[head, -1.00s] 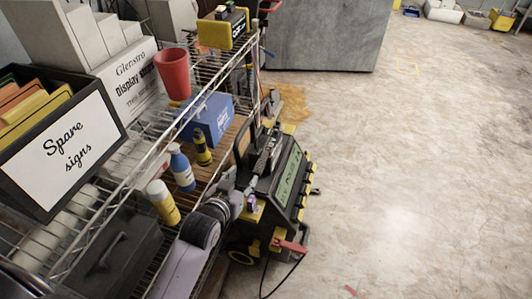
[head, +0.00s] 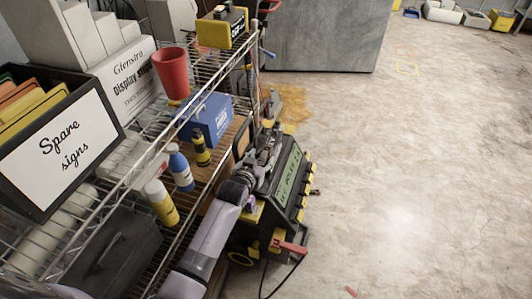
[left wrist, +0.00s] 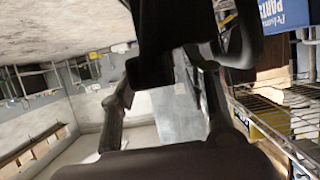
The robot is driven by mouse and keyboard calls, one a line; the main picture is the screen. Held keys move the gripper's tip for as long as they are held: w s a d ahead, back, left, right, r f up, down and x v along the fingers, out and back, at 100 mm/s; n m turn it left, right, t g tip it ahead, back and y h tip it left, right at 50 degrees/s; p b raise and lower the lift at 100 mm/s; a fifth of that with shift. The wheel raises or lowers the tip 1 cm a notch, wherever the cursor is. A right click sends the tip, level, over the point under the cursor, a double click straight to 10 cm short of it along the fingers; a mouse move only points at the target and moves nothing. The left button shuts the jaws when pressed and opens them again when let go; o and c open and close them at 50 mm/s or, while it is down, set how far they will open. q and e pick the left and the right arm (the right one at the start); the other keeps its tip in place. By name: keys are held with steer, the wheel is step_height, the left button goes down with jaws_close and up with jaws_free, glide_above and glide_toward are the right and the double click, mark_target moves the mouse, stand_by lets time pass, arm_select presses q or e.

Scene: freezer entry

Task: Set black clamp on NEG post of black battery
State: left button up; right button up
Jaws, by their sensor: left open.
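My left gripper (head: 270,143) is over the top of the black and yellow wheeled unit (head: 290,190), beside the rack. In the left wrist view its dark fingers (left wrist: 170,75) are spread apart, with a large black shape (left wrist: 172,35) close to them; I cannot tell whether this is the black clamp. A red clamp (head: 290,247) with a dark cable sits low on the unit's front. A yellow and black box (head: 222,30) stands on the rack's top corner. I cannot tell whether it is the battery, and no NEG mark is readable. My right gripper is out of view.
The wire rack (head: 150,150) on the left holds a red cup (head: 171,72), a blue box (head: 207,118), bottles (head: 181,168) and a signs box (head: 60,150). A grey block (head: 325,35) stands behind. The floor to the right is mostly clear.

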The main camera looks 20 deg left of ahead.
arm_select(q)
steer(key=shift+x, duration=0.85)
jaws_close()
